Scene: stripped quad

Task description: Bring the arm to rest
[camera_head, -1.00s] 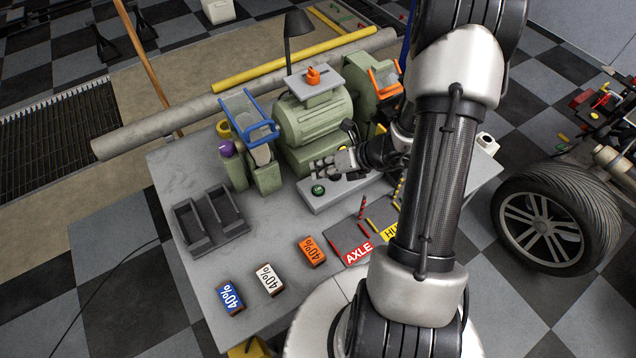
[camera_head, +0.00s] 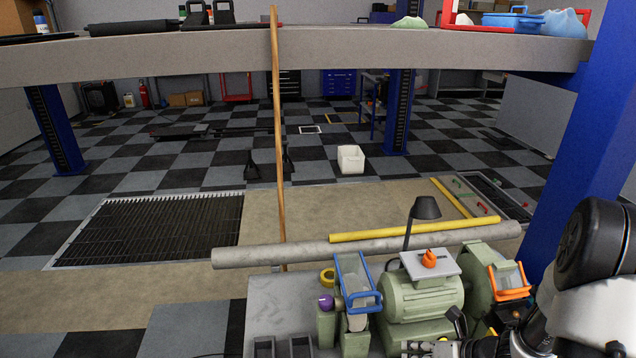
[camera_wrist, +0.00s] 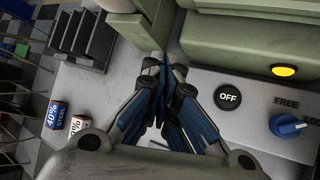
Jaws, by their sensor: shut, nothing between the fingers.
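My gripper (camera_wrist: 165,70) is shut and empty in the wrist view, its blue-faced fingers converging in front of a grey-green machine body. In the head view my gripper (camera_head: 428,347) is only partly seen at the bottom edge, in front of the green bench grinder (camera_head: 420,298). My arm enters from the lower right corner of the head view. In the wrist view a black OFF button (camera_wrist: 228,97) and a blue knob (camera_wrist: 290,126) lie to the right of the fingers. I cannot tell whether the fingers touch the machine.
The grey bench (camera_head: 275,305) carries the grinder. Small labelled blocks (camera_wrist: 57,114) and a dark slotted holder (camera_wrist: 84,38) stand left of the fingers.

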